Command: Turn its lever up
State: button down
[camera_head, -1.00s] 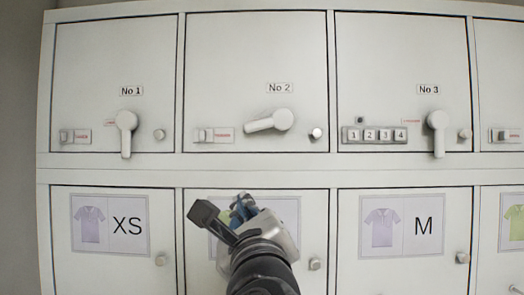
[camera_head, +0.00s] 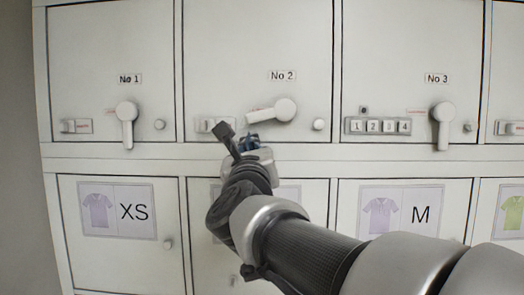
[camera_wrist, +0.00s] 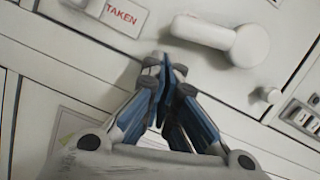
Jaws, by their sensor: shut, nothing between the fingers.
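The No 2 door (camera_head: 235,60) has a pale lever (camera_head: 268,113) with a round hub at its right; the handle points left and slightly down. The lever also shows in the wrist view (camera_wrist: 203,33). My gripper (camera_head: 249,138) is just below the lever's free end, its blue fingers (camera_wrist: 163,68) closed together and empty. In the wrist view the fingertips lie close beside the handle's free end; I cannot tell whether they touch. The No 1 lever (camera_head: 127,130) and No 3 lever (camera_head: 442,130) hang straight down.
A slide with a red "TAKEN" label (camera_wrist: 122,18) sits left of the No 2 lever. A round knob (camera_head: 318,124) is at its right. No 3 has a number-button strip (camera_head: 380,126). Lower doors carry shirt cards (camera_head: 118,210).

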aim_at(243, 130)
jog(key=shift+a+r, duration=0.15)
jog(key=shift+r, duration=0.4)
jog(key=shift+a+r+m+b, duration=0.45)
jog(key=shift+m+b, duration=0.15)
jog(key=shift+m, duration=0.4)
jog(key=shift+a+r+m+h+b, duration=0.4)
jog(key=shift+m+h, duration=0.2)
jog(key=shift+m, duration=0.3)
jog(key=shift+d+r, duration=0.1)
jog(key=shift+r, duration=0.1)
